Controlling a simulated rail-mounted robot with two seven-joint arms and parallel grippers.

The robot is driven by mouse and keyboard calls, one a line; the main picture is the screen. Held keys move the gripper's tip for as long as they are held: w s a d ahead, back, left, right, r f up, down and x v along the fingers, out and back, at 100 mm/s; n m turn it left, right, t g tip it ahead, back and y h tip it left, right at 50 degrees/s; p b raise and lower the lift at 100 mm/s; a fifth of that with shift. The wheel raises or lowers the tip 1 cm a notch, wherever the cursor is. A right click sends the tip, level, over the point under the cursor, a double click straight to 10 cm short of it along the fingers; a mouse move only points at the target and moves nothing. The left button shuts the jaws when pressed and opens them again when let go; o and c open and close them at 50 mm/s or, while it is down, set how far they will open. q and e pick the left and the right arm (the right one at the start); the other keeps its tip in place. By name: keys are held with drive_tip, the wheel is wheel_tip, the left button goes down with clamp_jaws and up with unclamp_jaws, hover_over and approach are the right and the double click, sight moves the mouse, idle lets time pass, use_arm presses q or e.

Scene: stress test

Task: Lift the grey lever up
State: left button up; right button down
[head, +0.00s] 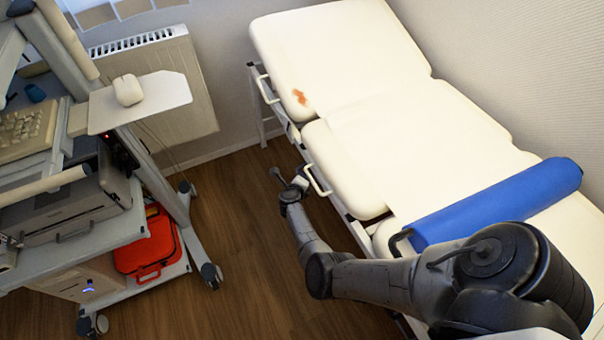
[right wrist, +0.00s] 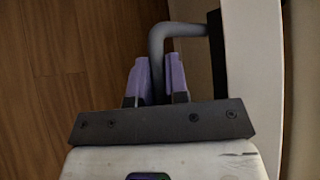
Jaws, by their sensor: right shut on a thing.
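The grey lever (right wrist: 184,30) shows in the right wrist view as a bent bar. It comes out of the bed's side at the right, bends, and runs down between the purple fingertips. My right gripper (right wrist: 159,80) is shut on the lever, with one finger on each side of it. In the head view my right arm reaches along the bed's near side, and its hand (head: 294,188) is at the bed's side edge; the lever is too small to tell apart there. My left gripper is not in view.
A cream treatment bed (head: 385,110) with a blue roll (head: 500,203) fills the right side. A cart at the left carries a printer (head: 75,200), a mouse (head: 128,90) and a red bag (head: 147,250). Bare wood floor (head: 240,235) lies between cart and bed.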

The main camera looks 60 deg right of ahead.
drive_tip(key=shift+r+m+p, duration=0.25)
drive_tip(key=shift+m+p, duration=0.05)
drive_tip(key=shift+p, duration=0.25)
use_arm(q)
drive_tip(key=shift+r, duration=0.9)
use_arm(e)
drive_tip(key=shift+y, duration=0.4)
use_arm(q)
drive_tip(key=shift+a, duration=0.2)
use_arm(e)
drive_tip(key=c, duration=1.1)
unclamp_jaws()
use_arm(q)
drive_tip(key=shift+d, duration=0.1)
use_arm(e)
drive_tip(key=shift+a, duration=0.1)
